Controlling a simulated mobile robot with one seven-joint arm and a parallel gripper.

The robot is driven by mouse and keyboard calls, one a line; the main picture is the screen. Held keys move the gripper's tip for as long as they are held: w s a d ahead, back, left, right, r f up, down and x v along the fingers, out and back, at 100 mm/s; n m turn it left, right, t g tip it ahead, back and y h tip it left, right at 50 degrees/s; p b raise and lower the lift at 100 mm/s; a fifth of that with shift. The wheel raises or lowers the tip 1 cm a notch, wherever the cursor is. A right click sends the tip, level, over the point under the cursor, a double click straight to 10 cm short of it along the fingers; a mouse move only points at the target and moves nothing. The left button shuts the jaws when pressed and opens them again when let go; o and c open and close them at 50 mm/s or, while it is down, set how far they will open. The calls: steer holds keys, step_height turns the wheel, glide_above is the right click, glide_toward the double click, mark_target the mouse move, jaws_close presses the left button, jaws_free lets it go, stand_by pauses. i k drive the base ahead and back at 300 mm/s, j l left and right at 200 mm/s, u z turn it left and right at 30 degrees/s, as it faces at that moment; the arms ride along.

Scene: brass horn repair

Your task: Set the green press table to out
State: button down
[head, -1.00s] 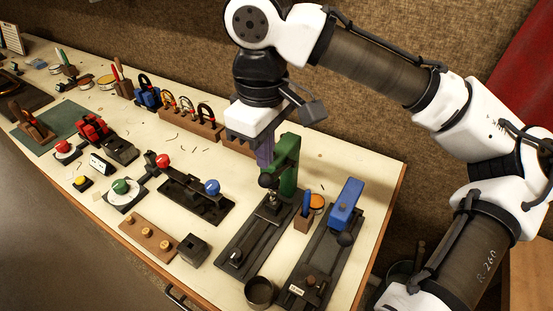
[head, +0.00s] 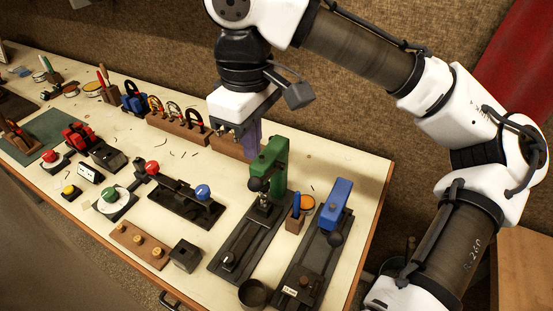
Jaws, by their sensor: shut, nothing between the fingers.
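The green press (head: 276,160) stands toward the right of the bench in the head view. Its dark base (head: 241,247) runs from under the green head toward the front edge. A small dark block with a light spot (head: 229,260) sits near the base's front end. I cannot tell the table's exact position along the base. My gripper (head: 247,150) points down with purple fingers, just left of and seemingly behind the green head. It is shut and empty. The gap between it and the press is hard to judge.
A blue press (head: 342,200) stands to the right, with a small wooden holder (head: 295,222) between the presses. A dark cup (head: 254,293) stands at the front. A fixture with red and blue knobs (head: 185,203) lies left. A wooden rack (head: 178,127) stands behind.

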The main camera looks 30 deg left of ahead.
mark_target(267, 217)
steer(key=k+l, duration=0.65)
steer(key=k, duration=0.25)
